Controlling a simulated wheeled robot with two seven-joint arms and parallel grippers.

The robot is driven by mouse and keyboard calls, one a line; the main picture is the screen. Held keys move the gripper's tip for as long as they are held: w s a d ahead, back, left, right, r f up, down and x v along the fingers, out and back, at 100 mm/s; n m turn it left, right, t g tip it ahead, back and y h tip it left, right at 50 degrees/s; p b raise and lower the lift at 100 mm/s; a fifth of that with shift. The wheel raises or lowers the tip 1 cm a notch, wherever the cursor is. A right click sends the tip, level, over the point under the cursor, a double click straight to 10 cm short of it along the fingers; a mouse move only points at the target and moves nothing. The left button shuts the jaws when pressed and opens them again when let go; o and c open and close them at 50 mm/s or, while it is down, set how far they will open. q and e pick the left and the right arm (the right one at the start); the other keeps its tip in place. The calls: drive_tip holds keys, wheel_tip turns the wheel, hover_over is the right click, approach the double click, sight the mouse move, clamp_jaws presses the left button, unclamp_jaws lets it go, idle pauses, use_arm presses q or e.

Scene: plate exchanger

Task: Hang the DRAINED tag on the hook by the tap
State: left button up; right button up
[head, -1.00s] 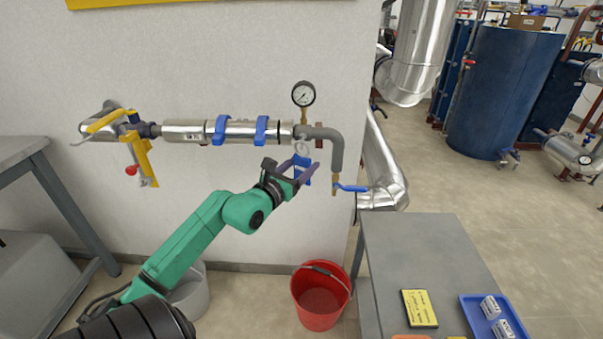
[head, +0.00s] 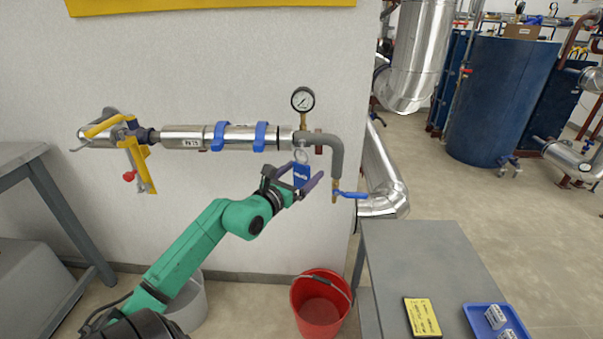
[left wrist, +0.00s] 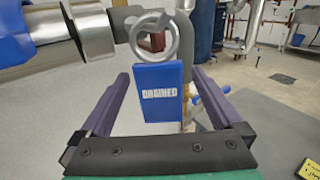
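The blue DRAINED tag (head: 302,175) hangs upright from its metal ring (head: 301,156), just below the grey pipe by the pressure gauge. In the left wrist view the tag (left wrist: 159,92) faces me, its ring (left wrist: 154,38) above it near a dark red block. The hook itself is not clearly visible behind the ring. My left gripper (head: 297,182) is open around the tag; in the left wrist view its fingers (left wrist: 166,100) stand apart on both sides with gaps to the tag. The tap (head: 336,189) with its blue lever is just right of the gripper. My right gripper is not in view.
A red bucket (head: 320,305) stands on the floor below the tap. A grey table (head: 425,260) at right carries a yellow card (head: 422,317) and a blue tray (head: 473,318). The pressure gauge (head: 303,100) and silver pipe (head: 185,138) are above and left of the gripper.

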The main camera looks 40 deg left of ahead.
use_arm(q)
drive_tip(key=s+d+b, duration=0.2)
drive_tip(key=s+b, duration=0.2)
drive_tip(key=s, duration=1)
drive_tip(key=shift+s+b, duration=0.25)
drive_tip(key=shift+b, duration=0.05)
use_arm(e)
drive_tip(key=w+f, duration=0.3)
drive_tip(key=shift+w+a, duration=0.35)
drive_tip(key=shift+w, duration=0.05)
use_arm(q)
drive_tip(key=shift+a, duration=0.15)
